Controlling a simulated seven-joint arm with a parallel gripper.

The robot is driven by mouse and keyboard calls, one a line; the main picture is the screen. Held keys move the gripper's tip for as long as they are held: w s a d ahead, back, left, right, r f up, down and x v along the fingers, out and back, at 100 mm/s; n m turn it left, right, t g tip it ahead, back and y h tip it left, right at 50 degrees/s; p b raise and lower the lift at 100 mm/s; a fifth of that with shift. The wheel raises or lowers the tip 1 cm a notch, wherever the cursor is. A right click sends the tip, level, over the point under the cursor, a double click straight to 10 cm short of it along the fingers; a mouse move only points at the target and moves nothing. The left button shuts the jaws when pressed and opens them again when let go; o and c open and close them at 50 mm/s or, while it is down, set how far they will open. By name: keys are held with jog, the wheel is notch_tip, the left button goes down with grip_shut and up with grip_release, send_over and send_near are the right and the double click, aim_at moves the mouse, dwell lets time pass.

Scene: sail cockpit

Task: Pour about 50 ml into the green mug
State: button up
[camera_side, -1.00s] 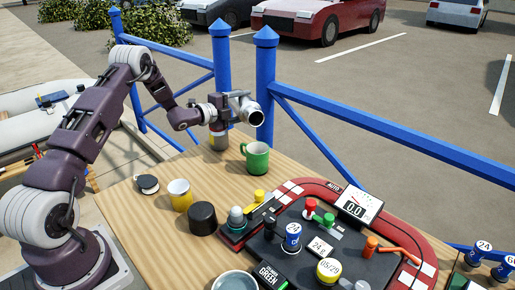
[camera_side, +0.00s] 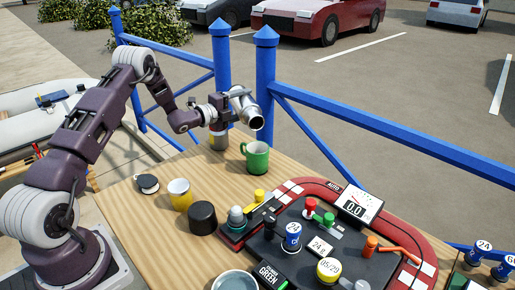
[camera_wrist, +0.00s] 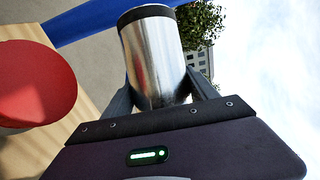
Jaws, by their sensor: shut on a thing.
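The green mug (camera_side: 256,159) stands upright near the table's far edge, its handle toward the left; its inside looks pale in the side view. My gripper (camera_side: 226,108) is shut on a silver metal flask (camera_side: 245,108) above the mug. The flask is tilted, with its open end low and to the right, over the mug and apart from it. No stream of liquid can be made out. In the wrist view the flask (camera_wrist: 154,58) with its dark rim sits between my fingers (camera_wrist: 160,95); the mug cannot be identified there.
A metal canister (camera_side: 219,139) stands behind the mug, under my wrist. A yellow cup (camera_side: 180,194), a black cylinder (camera_side: 202,218) and a control panel (camera_side: 325,215) stand nearer. Blue railing (camera_side: 370,130) runs along the table's far side. A red round thing (camera_wrist: 35,84) shows in the wrist view.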

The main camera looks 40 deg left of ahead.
jog(key=shift+d+r+m, duration=0.1)
jog(key=shift+r+m, duration=0.05)
jog(key=shift+m, duration=0.15)
jog(key=shift+w+a, duration=0.15)
jog(key=shift+a, duration=0.1)
jog(key=shift+w+a, duration=0.3)
jog(key=shift+a, duration=0.1)
jog(key=shift+w+a, duration=0.1)
jog(key=shift+a, duration=0.1)
dwell(1.3)
jog(key=n, duration=0.1)
jog(key=a+f+n+g, duration=0.1)
jog(key=n, duration=0.1)
jog(key=shift+w+a, duration=0.15)
jog(key=shift+a, duration=0.15)
jog(key=shift+a+f+n, duration=0.1)
jog(key=shift+f+n, duration=0.1)
jog(key=shift+n, duration=0.2)
jog(key=shift+f+n+g, duration=0.3)
dwell(0.9)
